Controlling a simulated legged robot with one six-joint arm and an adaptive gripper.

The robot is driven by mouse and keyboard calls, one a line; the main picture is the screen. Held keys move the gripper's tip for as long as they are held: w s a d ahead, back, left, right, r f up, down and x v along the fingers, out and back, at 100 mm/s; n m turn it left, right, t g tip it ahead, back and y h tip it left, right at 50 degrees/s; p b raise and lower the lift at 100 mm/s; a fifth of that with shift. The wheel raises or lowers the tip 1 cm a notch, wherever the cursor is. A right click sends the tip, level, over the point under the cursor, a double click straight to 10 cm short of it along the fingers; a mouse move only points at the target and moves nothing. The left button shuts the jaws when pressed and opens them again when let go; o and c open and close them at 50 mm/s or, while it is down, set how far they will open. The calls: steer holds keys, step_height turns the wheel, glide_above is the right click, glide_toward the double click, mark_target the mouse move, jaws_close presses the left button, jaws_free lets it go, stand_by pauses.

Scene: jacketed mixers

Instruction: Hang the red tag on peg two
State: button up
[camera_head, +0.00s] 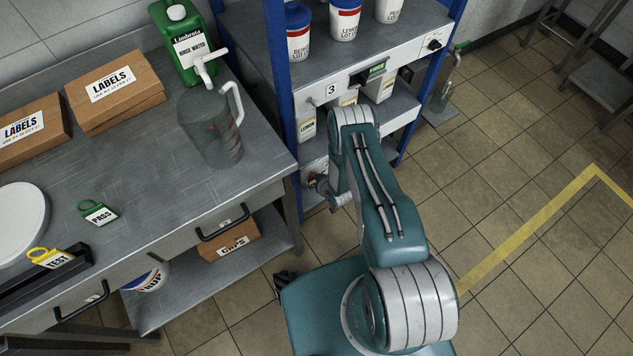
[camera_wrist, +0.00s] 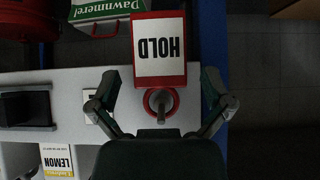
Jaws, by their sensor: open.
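The red tag (camera_wrist: 160,52) with a white HOLD label is in the wrist view, its lettering upside down. Its red ring appears around a grey peg (camera_wrist: 162,112) on a white panel. I cannot read a number for this peg. My gripper (camera_wrist: 160,92) is open, one finger on each side of the ring, with gaps between fingers and tag. In the head view the arm hides most of the gripper and I cannot make out the red tag. A number 3 plate (camera_head: 331,90) shows on the shelf's white front panel.
A green tag (camera_head: 377,69) is on the shelf front. The bench holds a green PASS tag (camera_head: 98,212), a yellow TEST tag (camera_head: 50,258), a jug (camera_head: 212,130) and LABELS boxes (camera_head: 118,92). Blue posts (camera_head: 281,90) frame the shelf.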

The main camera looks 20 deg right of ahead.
steer(key=v, duration=1.1)
steer(key=shift+s+r, duration=0.25)
steer(key=shift+r, duration=0.05)
steer(key=shift+d, duration=0.15)
